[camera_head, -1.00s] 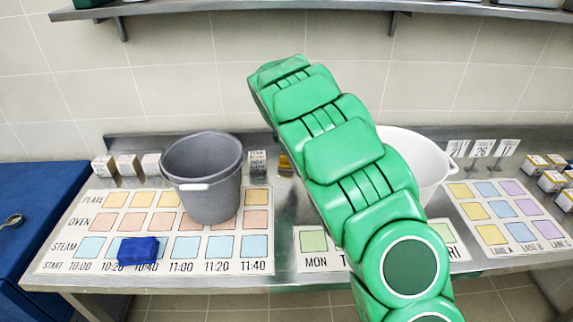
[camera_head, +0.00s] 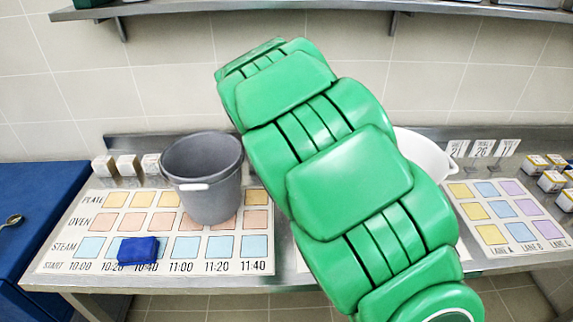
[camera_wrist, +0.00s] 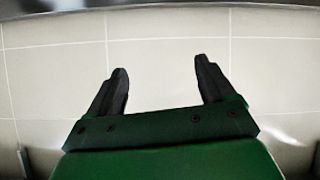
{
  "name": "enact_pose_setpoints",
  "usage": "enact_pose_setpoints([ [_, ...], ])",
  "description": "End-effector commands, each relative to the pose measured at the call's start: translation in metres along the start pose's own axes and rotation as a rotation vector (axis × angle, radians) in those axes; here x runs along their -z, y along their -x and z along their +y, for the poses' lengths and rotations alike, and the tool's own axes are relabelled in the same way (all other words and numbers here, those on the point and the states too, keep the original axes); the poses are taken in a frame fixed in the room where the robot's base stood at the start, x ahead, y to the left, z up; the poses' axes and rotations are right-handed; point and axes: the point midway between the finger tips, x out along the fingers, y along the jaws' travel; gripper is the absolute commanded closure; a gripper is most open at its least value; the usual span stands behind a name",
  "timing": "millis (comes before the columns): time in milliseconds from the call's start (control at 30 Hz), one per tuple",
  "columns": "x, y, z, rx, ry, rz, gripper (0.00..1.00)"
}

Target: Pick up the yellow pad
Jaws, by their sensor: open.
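No yellow pad can be made out now in either view. In the head view my green arm covers the middle of the counter (camera_head: 290,277), where a small yellow item showed earlier. My gripper (camera_wrist: 158,66) shows in the wrist view, with its two dark fingers spread apart and nothing between them. It faces bare wall tiles. The fingers cannot be seen in the head view.
A grey bucket (camera_head: 208,190) and a blue block (camera_head: 138,250) are on the left chart (camera_head: 60,262). A white tub (camera_head: 428,158) is partly hidden behind my arm. Small boxes (camera_head: 552,180) stand far right. A shelf (camera_head: 300,5) runs above.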

Motion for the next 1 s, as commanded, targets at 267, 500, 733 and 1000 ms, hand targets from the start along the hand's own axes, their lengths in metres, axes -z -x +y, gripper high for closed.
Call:
enact_pose_setpoints([
  [267,-0.002,0.015,0.030,-0.107,-0.159,0.036,0.17],
  [500,-0.005,0.023,0.047,-0.163,-0.234,0.052,0.17],
  [733,-0.013,0.021,0.051,-0.179,-0.254,0.054,0.17],
  [1000,-0.024,0.014,0.049,-0.179,-0.252,0.056,0.17],
])
